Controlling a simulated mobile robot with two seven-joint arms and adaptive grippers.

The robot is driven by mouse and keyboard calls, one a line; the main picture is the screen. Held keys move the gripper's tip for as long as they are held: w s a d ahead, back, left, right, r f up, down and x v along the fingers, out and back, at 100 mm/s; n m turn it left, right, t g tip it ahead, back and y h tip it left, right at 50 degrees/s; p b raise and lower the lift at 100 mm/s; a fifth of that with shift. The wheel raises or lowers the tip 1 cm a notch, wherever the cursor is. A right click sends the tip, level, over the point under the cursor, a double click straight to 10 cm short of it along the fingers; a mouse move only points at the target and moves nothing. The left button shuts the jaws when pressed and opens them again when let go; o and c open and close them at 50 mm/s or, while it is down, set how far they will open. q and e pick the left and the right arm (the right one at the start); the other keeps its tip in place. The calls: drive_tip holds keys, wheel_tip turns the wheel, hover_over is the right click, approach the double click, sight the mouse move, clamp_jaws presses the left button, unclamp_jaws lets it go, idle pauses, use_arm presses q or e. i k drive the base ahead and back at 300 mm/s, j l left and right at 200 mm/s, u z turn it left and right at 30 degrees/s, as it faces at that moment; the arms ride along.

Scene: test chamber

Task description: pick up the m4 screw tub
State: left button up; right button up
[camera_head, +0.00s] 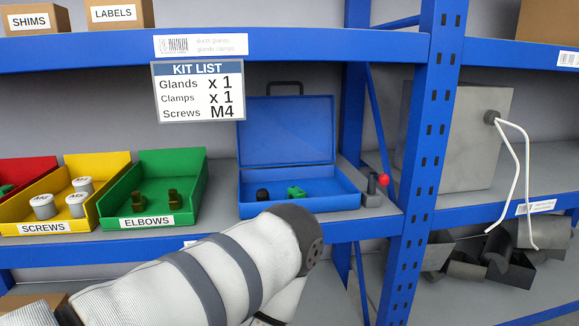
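The yellow bin labelled SCREWS (108,172) stands on the blue shelf at the left. It holds three small white tubs with grey sides: a left one (43,209), a front right one (77,208) and a back one (83,186). Their lid labels are too small to read surely, so I cannot tell which is M4. My arm, in a white sleeve with grey bands, comes in from the lower left and crosses in front of the shelf edge, right of the bin. Neither gripper can be made out.
Right of the yellow bin stands the green ELBOWS bin (196,182), with brown fittings. An open blue case (287,130) holds a dark part and a green part. A red-knobbed lever (383,180) is beside it. A KIT LIST sign (197,91) hangs above. A blue upright (424,140) divides the shelves.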

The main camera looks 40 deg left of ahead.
sight(84, 183)
drive_tip(key=j+u, duration=0.25)
drive_tip(key=j, duration=0.15)
drive_tip(key=j+u, duration=0.2)
drive_tip(key=j, duration=0.25)
drive_tip(key=j+u, duration=0.25)
drive_tip(key=j, duration=0.15)
drive_tip(key=i+j+u, duration=0.2)
drive_tip(key=j, duration=0.15)
drive_tip(key=j+u, duration=0.25)
drive_tip(key=j, duration=0.15)
drive_tip(key=i+j+u, duration=0.2)
drive_tip(key=j, duration=0.15)
drive_tip(key=i+j+u, duration=0.25)
drive_tip(key=k+j, duration=0.05)
drive_tip(key=j, duration=0.05)
